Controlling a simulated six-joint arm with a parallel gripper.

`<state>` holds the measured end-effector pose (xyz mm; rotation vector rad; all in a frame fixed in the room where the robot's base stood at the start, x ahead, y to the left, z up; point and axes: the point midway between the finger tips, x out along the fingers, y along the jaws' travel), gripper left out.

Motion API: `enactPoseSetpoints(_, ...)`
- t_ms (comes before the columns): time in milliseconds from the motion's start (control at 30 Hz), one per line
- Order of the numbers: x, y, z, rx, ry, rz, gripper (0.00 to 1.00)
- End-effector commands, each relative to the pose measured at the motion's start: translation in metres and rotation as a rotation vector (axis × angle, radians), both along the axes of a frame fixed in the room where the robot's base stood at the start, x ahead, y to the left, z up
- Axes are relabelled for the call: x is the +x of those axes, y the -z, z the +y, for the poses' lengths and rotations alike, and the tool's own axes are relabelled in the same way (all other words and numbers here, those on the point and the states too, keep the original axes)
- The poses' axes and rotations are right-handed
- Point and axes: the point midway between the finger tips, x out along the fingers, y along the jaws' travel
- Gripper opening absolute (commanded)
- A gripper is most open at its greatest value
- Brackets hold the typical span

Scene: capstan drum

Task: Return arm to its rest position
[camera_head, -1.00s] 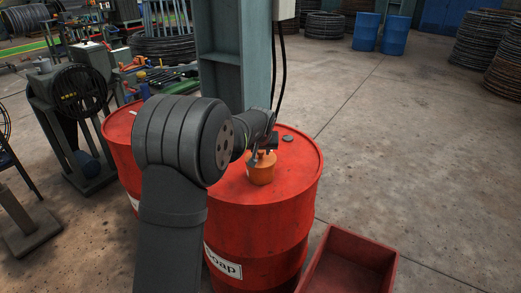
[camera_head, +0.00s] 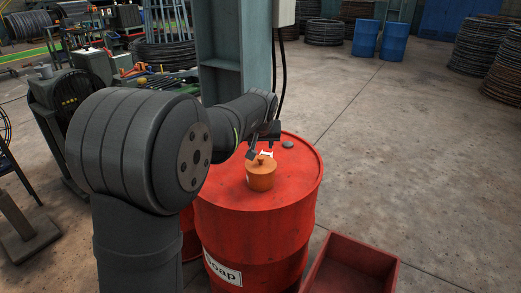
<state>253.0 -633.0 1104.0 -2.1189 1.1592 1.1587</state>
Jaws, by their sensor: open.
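My gripper (camera_head: 264,154) is at the end of my dark grey arm, just above an orange lidded pot (camera_head: 261,175). The pot stands upright on top of a red drum (camera_head: 255,240) with a white label reading "Soap". The jaws are open and apart, and a small white piece shows between them just over the pot's lid. I cannot tell whether the jaws touch the lid. My arm comes in from the left and hides part of the drum's top.
A small dark disc (camera_head: 288,144) lies on the drum top. A red open bin (camera_head: 350,268) stands on the floor at lower right. A green-grey steel column (camera_head: 222,60) rises behind my arm.

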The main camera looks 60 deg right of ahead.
Motion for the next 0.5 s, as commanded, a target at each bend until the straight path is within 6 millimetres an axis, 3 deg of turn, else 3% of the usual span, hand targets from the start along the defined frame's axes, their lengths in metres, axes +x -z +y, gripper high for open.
enactPoseSetpoints(200,-0.0051,-0.0147,0.0080,0.000,0.000,0.000,0.44)
enactPoseSetpoints(500,-0.0052,-0.0155,0.0085,0.000,0.000,0.000,0.44)
